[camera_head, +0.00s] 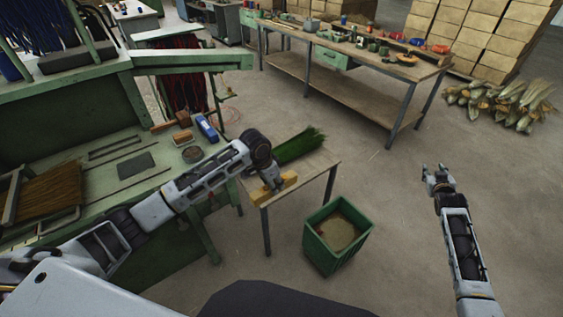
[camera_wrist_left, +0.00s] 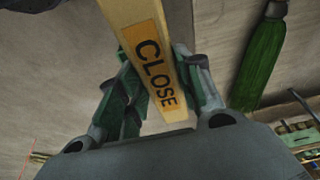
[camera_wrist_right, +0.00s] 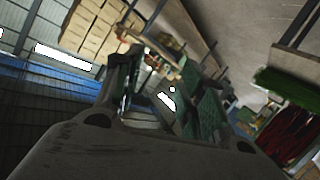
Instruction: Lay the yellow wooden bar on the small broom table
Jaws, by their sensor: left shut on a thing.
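The yellow wooden bar (camera_head: 289,181) is in my left gripper (camera_head: 274,188), over the front left part of the small broom table (camera_head: 318,166). I cannot tell whether the bar touches the tabletop. A green-bristled broom (camera_head: 300,145) lies along the table's back; its bristles also show in the left wrist view (camera_wrist_left: 258,65). My right gripper (camera_head: 437,178) is open and empty, over bare floor at the right; its parted fingers show in the right wrist view (camera_wrist_right: 165,95).
A green bin (camera_head: 338,235) stands on the floor just right of the small table. A green workbench (camera_head: 100,185) with tools and bristles is at the left. A long workbench (camera_head: 350,50) stands at the back. Corn-like bundles (camera_head: 505,105) lie at the back right.

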